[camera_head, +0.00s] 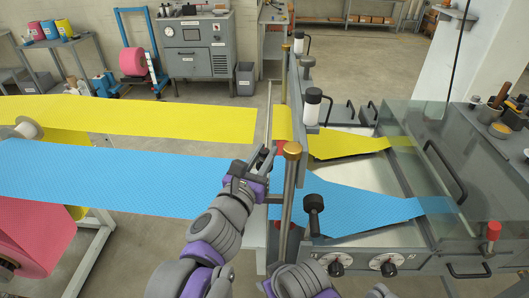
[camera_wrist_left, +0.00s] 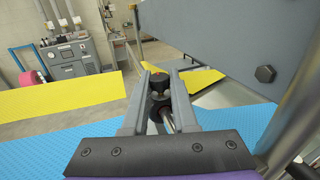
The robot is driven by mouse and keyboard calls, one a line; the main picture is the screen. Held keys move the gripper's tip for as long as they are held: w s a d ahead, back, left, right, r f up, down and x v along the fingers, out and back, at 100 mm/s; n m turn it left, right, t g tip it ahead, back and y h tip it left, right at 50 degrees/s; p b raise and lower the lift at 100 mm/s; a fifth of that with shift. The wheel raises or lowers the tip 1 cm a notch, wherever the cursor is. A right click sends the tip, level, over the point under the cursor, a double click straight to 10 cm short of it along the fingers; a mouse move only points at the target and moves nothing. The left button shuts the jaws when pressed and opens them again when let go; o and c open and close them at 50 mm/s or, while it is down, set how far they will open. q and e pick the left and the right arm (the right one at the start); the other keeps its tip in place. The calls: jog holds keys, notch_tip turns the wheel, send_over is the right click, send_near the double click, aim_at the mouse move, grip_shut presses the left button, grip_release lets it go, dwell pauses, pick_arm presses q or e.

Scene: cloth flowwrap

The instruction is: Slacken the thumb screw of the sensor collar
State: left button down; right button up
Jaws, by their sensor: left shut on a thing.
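My left gripper (camera_head: 263,158) reaches in from the bottom of the head view, beside the upright metal post (camera_head: 288,195) and above the blue web. In the left wrist view its two grey fingers (camera_wrist_left: 158,88) are shut on a small black knob, the thumb screw (camera_wrist_left: 160,81), with an orange-red spot on top. Below it a dark collar (camera_wrist_left: 157,103) sits around a metal rod (camera_wrist_left: 169,122), partly hidden by the fingers. In the head view the gripper hides the screw and collar. I do not see my right gripper; only grey and purple arm parts show at the bottom.
The blue web (camera_head: 110,178) and yellow web (camera_head: 130,115) run in from the left toward the machine (camera_head: 390,205). A grey plate with a bolt (camera_wrist_left: 264,74) lies right of the fingers in the wrist view.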

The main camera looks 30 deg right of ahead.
pick_arm(q)
jog(key=c, duration=0.7)
grip_release()
jog(key=v, duration=1.1)
jog(key=shift+b, duration=0.35)
